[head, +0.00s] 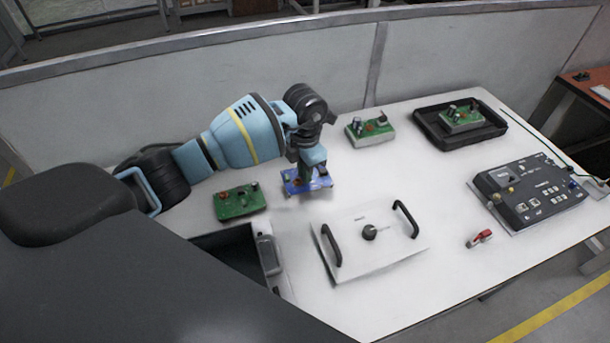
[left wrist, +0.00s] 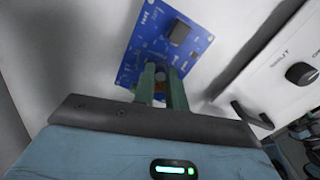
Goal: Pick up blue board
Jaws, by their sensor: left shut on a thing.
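The blue board (head: 320,182) is under my left gripper (head: 311,172) in the head view. It is a flat blue circuit board with small parts on it. In the left wrist view the blue board (left wrist: 185,28) shows a dark square chip, and the two green fingers of my left gripper (left wrist: 161,78) close on a part at its near side. The fingers cover part of the board. I cannot tell whether the board touches the table. My right gripper is in neither view.
A green board (head: 240,201) lies left of the gripper, another green board (head: 370,131) behind it. A black tray (head: 424,118) holds a third. A white plate with black handles (head: 350,256), a dark control box (head: 533,207) and a red clip (head: 479,238) occupy the white table (head: 425,190).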

